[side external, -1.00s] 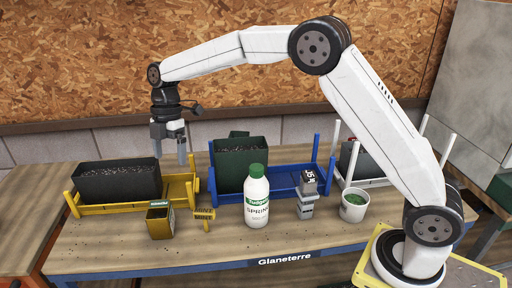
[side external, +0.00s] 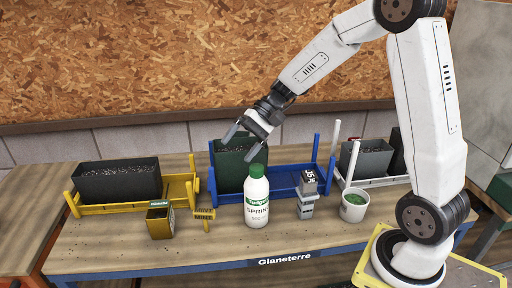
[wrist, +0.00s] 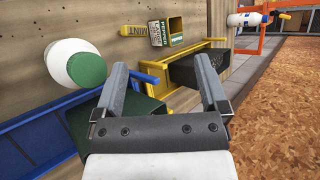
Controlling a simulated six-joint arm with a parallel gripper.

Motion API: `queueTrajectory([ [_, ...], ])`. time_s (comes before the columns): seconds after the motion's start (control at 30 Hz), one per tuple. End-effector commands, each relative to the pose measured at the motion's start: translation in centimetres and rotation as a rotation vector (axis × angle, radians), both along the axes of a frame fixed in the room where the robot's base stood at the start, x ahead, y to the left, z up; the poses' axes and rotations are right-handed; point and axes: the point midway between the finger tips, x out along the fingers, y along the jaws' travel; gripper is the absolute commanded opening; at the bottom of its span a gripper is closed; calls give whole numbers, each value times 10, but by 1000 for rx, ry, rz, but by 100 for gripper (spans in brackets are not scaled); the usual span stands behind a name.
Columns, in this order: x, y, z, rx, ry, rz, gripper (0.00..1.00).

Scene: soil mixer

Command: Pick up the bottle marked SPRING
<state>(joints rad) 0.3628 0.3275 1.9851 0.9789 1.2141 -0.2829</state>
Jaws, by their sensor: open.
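The white bottle with a green cap, marked SPRING (side external: 257,200), stands upright on the bench near its front, before the blue rack. It also shows in the wrist view as a white bottle with a green cap (wrist: 78,64), left of my jaws. My gripper (side external: 238,143) is open and empty, above and behind the bottle, by the dark green planter box. In the wrist view my gripper's two fingers (wrist: 160,85) are spread apart with nothing between them.
A blue rack (side external: 285,188) holds the dark green box (side external: 236,165). A yellow rack (side external: 178,188) with a dark soil box (side external: 118,181) stands left. A yellow tin (side external: 159,222), a MINT marker (side external: 204,214), a grey stacked piece (side external: 306,203) and a white cup (side external: 354,206) flank the bottle.

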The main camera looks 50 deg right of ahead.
Motion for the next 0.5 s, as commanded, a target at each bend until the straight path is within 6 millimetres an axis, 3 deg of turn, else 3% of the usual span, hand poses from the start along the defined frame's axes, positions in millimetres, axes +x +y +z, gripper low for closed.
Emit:
queueTrajectory([
  [0.3, -36, -29, 4, 311, 371, -580, 93],
  [0.5, -53, -41, 5, 496, 552, -838, 93],
])
